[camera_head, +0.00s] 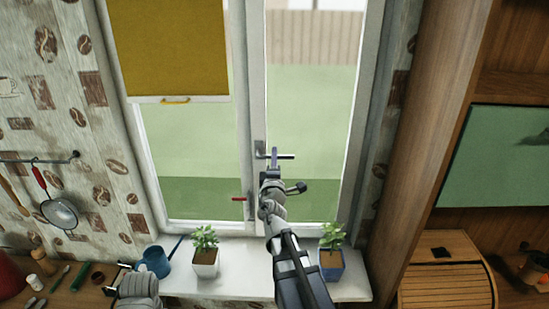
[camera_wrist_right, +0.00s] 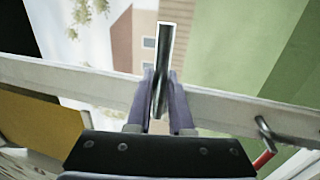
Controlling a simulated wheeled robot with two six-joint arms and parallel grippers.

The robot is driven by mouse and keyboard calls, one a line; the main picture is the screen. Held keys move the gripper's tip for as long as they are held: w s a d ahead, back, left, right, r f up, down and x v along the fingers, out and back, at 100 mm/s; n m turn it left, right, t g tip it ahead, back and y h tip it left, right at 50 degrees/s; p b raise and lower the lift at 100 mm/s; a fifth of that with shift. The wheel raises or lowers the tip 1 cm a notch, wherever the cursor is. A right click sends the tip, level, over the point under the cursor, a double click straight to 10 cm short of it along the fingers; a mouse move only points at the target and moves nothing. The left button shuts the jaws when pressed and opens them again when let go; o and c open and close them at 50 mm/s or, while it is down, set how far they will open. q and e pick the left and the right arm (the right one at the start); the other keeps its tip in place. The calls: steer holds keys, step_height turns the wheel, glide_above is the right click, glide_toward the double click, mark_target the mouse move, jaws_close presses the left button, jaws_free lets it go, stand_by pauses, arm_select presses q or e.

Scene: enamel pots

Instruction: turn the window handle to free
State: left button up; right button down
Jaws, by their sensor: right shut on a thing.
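A dark metal window handle (camera_head: 285,156) sits on the middle frame post of the window, its lever lying about level and pointing right. My right gripper (camera_head: 274,158) is shut on this handle. In the right wrist view the lever (camera_wrist_right: 164,48) runs between the two purple-grey fingers (camera_wrist_right: 161,100), its end sticking out beyond them. A second handle with a red grip (camera_head: 239,199) sits lower on the post, pointing left; it also shows in the right wrist view (camera_wrist_right: 263,159). My left gripper (camera_head: 117,280) is low at the left, over the counter; its jaws do not show clearly.
Potted plants (camera_head: 205,262) and (camera_head: 332,262) and a blue watering can (camera_head: 155,261) stand on the white sill (camera_head: 240,284). A yellow blind (camera_head: 170,50) covers the upper left pane. A wooden cabinet side (camera_head: 430,140) bounds the right; a bread box (camera_head: 445,275) stands there.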

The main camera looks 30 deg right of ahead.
stand_by(0.4)
steer(key=c, duration=0.8)
jaws_free()
arm_select(q)
steer(key=shift+s+d+f+b, duration=0.2)
steer(key=shift+s+f+b, duration=0.2)
steer(key=shift+s, duration=0.15)
steer(key=shift+s+d+f+b, duration=0.2)
steer(key=shift+s+f+b, duration=0.2)
steer(key=shift+s, duration=0.1)
arm_select(e)
steer(key=v, duration=0.8)
